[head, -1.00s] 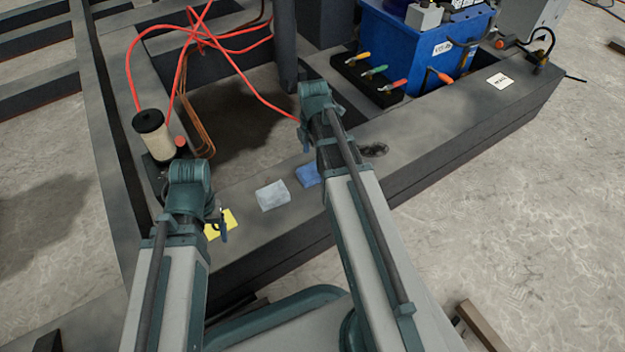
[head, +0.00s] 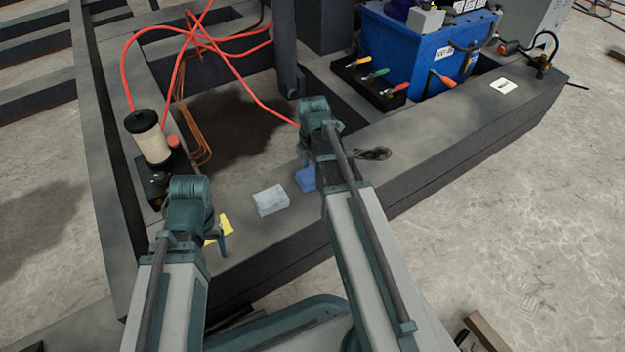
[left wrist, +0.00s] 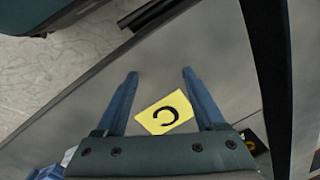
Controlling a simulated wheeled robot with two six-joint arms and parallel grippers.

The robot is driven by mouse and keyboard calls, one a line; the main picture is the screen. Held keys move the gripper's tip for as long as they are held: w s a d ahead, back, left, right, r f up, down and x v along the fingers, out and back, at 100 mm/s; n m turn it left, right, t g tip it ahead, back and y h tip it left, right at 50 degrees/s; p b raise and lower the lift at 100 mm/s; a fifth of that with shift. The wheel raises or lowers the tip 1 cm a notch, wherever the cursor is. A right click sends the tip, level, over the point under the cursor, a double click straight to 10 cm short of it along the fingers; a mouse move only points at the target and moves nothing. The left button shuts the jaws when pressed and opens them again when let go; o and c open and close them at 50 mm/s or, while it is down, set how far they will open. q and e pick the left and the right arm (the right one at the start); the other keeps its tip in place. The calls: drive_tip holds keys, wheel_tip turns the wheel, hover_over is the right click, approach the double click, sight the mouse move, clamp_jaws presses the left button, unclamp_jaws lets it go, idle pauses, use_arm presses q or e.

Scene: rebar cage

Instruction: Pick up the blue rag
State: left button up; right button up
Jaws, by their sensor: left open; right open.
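The blue rag (head: 306,184) lies on the top of the dark steel beam in the head view, partly hidden by my right arm. My right gripper (head: 306,163) is mostly hidden behind its own wrist; a blue finger shows just above the rag, and I cannot tell whether it touches it. My left gripper (head: 221,243) hangs over the beam by a yellow card (head: 226,224). In the left wrist view its two fingers (left wrist: 158,76) are apart and empty, with the yellow card (left wrist: 158,120) and its black mark below.
A pale grey block or folded cloth (head: 270,201) lies left of the rag. A dark stain (head: 374,154) is to the right. A cylindrical filter (head: 149,138), red hoses (head: 240,88) and a blue tank unit (head: 420,60) stand beyond.

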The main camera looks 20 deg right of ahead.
drive_tip(key=c, duration=1.2)
drive_tip(key=shift+c, duration=0.2)
use_arm(q)
drive_tip(key=shift+r, duration=0.1)
